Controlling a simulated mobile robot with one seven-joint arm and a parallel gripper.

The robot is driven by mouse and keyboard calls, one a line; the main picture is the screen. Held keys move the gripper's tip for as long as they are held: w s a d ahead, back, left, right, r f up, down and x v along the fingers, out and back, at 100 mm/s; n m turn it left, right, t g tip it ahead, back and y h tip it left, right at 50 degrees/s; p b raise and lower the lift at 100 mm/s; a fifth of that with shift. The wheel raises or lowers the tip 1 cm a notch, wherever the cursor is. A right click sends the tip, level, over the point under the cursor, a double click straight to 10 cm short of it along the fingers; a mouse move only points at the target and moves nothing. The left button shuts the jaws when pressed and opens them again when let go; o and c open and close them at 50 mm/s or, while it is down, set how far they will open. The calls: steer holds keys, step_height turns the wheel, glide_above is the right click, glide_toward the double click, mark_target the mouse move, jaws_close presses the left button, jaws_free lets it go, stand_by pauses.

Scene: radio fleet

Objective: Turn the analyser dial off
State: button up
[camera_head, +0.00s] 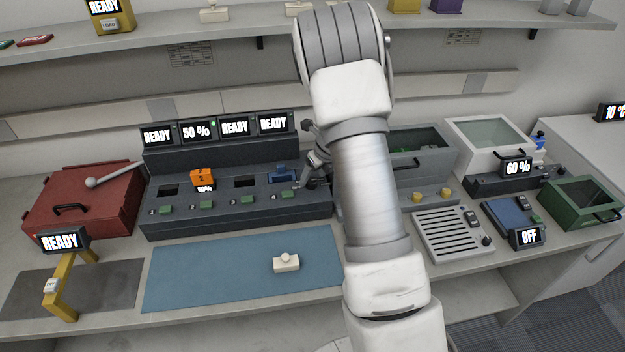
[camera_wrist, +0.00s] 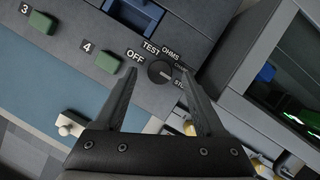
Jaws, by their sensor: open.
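The analyser (camera_head: 240,222) is a long dark unit with several numbered bays. Its dial (camera_wrist: 160,72) is a small round grey knob, ringed by the labels OFF, TEST, OHMS and others partly hidden. A pale mark on the knob seems to point right and down, away from OFF; the exact setting is hard to read. My gripper (camera_wrist: 157,74) is open, with one finger on each side of the dial; I cannot tell whether they touch it. In the head view my gripper (camera_head: 314,168) is at the analyser's right end, and the dial is hidden there.
An orange pack (camera_head: 202,177) and a blue pack (camera_head: 283,174) sit in analyser bays. Green buttons line its front. A grey box (camera_head: 425,175) with a dark window stands close on the right. A blue mat (camera_head: 215,275) with a small white block (camera_head: 286,264) lies in front.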

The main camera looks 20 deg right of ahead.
steer(key=shift+x, duration=0.95)
jaws_close()
